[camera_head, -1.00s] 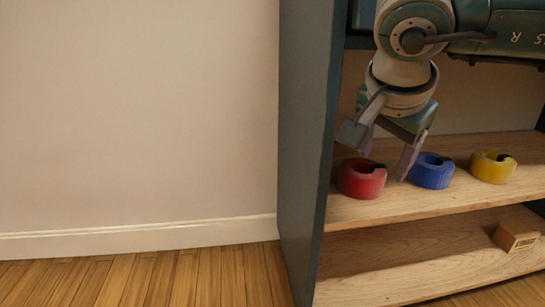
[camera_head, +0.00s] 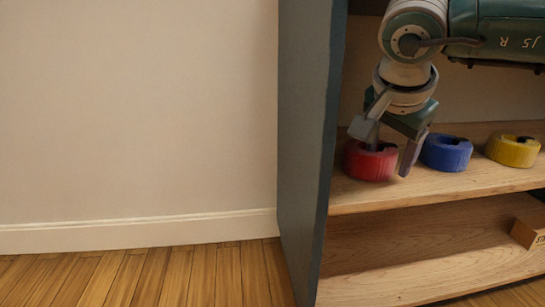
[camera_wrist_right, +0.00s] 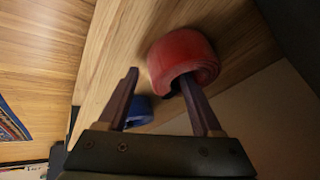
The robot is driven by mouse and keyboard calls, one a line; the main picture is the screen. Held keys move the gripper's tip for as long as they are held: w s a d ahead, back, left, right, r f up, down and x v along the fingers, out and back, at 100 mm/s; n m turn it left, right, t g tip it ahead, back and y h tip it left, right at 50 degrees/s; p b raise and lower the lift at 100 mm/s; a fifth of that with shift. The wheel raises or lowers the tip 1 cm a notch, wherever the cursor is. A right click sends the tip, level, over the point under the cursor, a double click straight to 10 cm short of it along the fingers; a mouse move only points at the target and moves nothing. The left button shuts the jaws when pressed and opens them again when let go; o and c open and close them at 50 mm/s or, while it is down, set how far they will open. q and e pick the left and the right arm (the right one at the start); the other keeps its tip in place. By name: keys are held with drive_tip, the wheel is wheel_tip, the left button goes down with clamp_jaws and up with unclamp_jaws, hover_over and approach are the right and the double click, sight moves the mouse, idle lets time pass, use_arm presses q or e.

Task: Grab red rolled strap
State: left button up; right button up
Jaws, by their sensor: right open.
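The red rolled strap (camera_head: 366,164) lies on the upper wooden shelf, at its left end. It is a thick ring with a gap in its side. My right gripper (camera_head: 390,154) is open and low over it. One finger reaches down at the strap's centre opening, and the other is in the space between the red and blue straps. In the right wrist view the red strap (camera_wrist_right: 176,56) overlaps the right finger's tip, while the left finger is outside the ring. Whether either finger touches the strap is unclear. My left gripper is not in view.
A blue rolled strap (camera_head: 446,153) lies just right of the red one, close to my outer finger. A yellow one (camera_head: 513,150) is farther right. The dark shelf side panel (camera_head: 308,150) stands close on the left. A small box (camera_head: 528,233) sits on the lower shelf (camera_head: 425,250).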

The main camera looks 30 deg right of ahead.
drive_tip(key=shift+c, duration=0.3)
clamp_jaws()
idle(0.3)
